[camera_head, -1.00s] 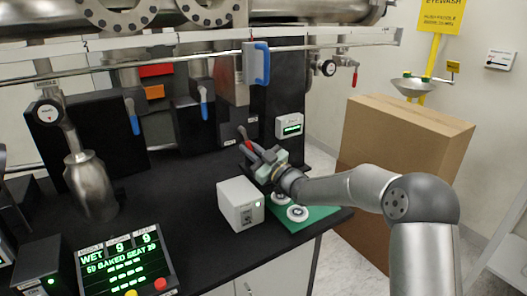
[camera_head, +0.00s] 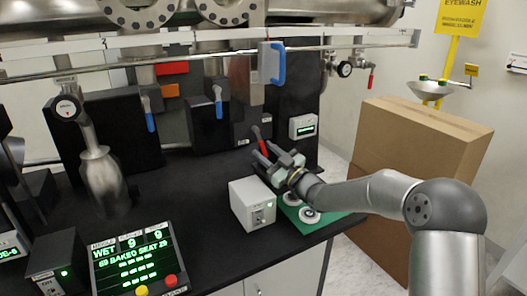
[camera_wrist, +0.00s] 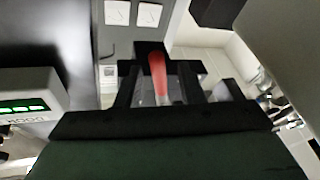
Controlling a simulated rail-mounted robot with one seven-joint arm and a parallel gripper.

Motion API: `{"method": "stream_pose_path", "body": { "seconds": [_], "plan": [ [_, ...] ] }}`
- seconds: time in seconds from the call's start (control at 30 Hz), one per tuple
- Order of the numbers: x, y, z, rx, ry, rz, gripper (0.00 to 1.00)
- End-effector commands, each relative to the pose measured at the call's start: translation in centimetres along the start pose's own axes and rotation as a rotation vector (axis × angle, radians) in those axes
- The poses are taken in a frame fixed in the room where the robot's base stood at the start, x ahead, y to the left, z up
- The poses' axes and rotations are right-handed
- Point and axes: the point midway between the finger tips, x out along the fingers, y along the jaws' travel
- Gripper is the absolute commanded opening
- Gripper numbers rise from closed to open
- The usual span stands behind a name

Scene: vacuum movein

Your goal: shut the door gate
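A red lever (camera_head: 262,142) stands at the back of the black bench, below the dark chamber housing; I take it for the door gate's handle. My gripper (camera_head: 263,155) is just in front of it, fingers pointing at it. In the wrist view the red lever (camera_wrist: 158,75) shows between the two fingers, with gaps at its sides, so my gripper (camera_wrist: 160,85) looks open. Whether a finger touches the lever is not clear. A small display box (camera_head: 302,126) with green text sits right of the lever; a similar green readout (camera_wrist: 25,105) shows at the wrist view's left.
A white box (camera_head: 252,203) and a green mat (camera_head: 325,222) with round pieces lie under my arm. A large blue handle (camera_head: 278,63) hangs above, and blue levers (camera_head: 218,98) stand to the left. A cardboard box (camera_head: 415,150) is at right.

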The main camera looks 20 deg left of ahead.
Motion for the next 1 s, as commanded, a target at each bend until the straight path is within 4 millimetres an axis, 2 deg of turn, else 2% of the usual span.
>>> {"method": "stream_pose_path", "body": {
  "seconds": [0.3, 0.5, 0.7, 0.93, 0.97, 1.0],
  "plan": [
    [-6.8, 0.8, -2.0, -0.004, -0.003, 0.003, 0.35],
    [-9.9, 1.1, -3.0, -0.003, -0.001, 0.001, 0.35],
    [-11.1, 1.2, -3.5, -0.001, 0.0, 0.001, 0.35],
    [-11.2, 1.2, -3.5, -0.001, 0.0, 0.0, 0.35],
    [-11.2, 1.2, -3.5, -0.001, 0.0, 0.0, 0.32],
    [-11.1, 1.2, -3.6, -0.001, -0.001, -0.002, 0.21]
  ]
}}
